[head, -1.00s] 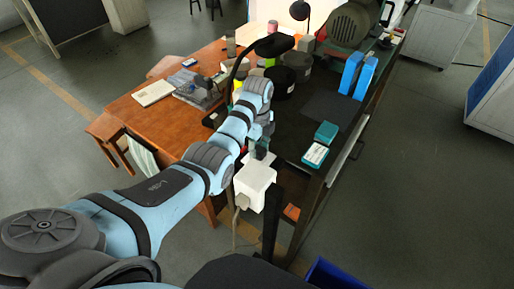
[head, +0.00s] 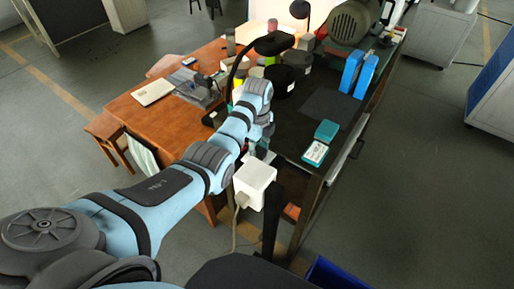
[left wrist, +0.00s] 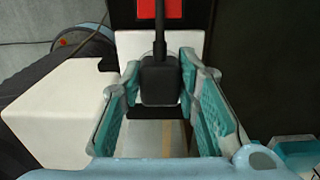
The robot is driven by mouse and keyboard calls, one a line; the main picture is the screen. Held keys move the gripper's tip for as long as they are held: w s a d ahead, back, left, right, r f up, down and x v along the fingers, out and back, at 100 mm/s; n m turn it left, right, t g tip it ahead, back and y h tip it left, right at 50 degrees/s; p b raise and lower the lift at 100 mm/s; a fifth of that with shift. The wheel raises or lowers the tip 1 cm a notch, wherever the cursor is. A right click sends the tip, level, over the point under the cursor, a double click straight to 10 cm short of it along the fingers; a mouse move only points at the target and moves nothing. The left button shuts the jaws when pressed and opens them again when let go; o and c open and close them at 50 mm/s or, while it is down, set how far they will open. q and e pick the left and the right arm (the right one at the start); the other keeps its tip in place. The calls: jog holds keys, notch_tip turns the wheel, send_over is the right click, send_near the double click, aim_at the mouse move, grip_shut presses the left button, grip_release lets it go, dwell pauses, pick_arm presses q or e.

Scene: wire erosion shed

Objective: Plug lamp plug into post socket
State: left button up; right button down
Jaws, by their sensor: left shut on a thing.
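The lamp plug (left wrist: 160,82) is a dark block with a black cord running up from it in the left wrist view. My left gripper (left wrist: 160,100) is shut on it, with a teal pad on each side. In the head view my left gripper (head: 257,151) is just behind the white socket box (head: 255,184) on its dark post (head: 271,225); the plug is hidden there. The box appears as a large white block (left wrist: 55,115) left of the gripper in the left wrist view. I cannot see the socket holes. My right gripper is not in view.
A pale plug with a cord (head: 242,200) sits at the box's near left side. A black lamp (head: 275,43) stands farther back.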

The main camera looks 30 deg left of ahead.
pick_arm(q)
jog(key=o, duration=1.2)
jog(key=shift+c, duration=0.2)
jog(key=shift+r, duration=0.1)
notch_tip(320, 180, up, 7)
jog(key=shift+r, duration=0.15)
